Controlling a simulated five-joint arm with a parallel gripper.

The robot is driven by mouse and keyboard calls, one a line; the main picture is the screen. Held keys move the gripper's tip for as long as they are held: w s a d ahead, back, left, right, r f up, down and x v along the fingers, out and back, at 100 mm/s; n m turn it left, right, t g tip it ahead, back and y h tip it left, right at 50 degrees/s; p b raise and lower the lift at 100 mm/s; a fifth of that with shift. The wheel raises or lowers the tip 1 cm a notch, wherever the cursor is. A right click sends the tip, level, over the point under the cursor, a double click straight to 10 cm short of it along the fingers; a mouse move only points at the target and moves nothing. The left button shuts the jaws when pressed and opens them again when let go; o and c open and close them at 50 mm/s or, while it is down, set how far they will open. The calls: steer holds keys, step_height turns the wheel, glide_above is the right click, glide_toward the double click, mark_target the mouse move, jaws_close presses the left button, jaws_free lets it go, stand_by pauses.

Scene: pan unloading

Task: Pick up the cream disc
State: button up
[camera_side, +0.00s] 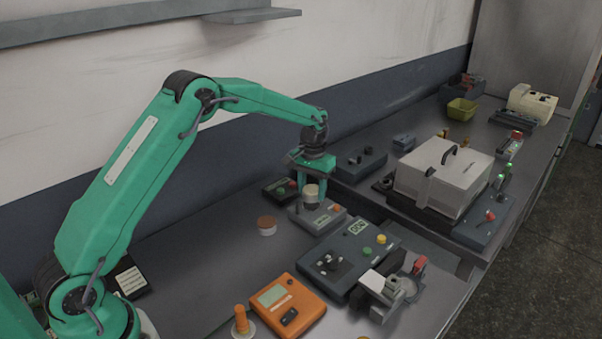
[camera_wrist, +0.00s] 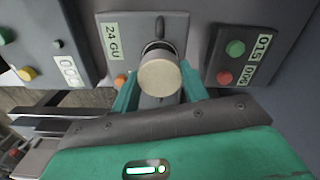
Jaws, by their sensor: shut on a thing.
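The cream disc (camera_side: 311,190) is a short, round piece above the grey device with a label in the side view. In the wrist view the cream disc (camera_wrist: 159,78) sits between the two green fingers of my gripper (camera_wrist: 160,90), its round face toward the camera. My gripper (camera_side: 310,182) is shut on it in the side view. A dark round part shows just behind the disc. I cannot tell whether the disc still touches what is under it. The grey device (camera_wrist: 118,38) carries a "24 GU" label in the wrist view.
A reddish-brown disc (camera_side: 267,222) lies on the bench to the left. A blue-grey box with buttons (camera_side: 345,262) and an orange meter (camera_side: 288,306) stand nearer the camera. A large white case (camera_side: 443,178) stands to the right.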

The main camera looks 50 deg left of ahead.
steer(key=shift+r, duration=0.9)
steer(key=s+d+r, duration=0.5)
steer(key=d+r, duration=0.1)
steer(key=d, duration=0.4)
steer(key=shift+d+r, duration=0.25)
steer(key=shift+r, duration=0.15)
steer(key=shift+s, duration=0.1)
steer(key=shift+s, duration=0.1)
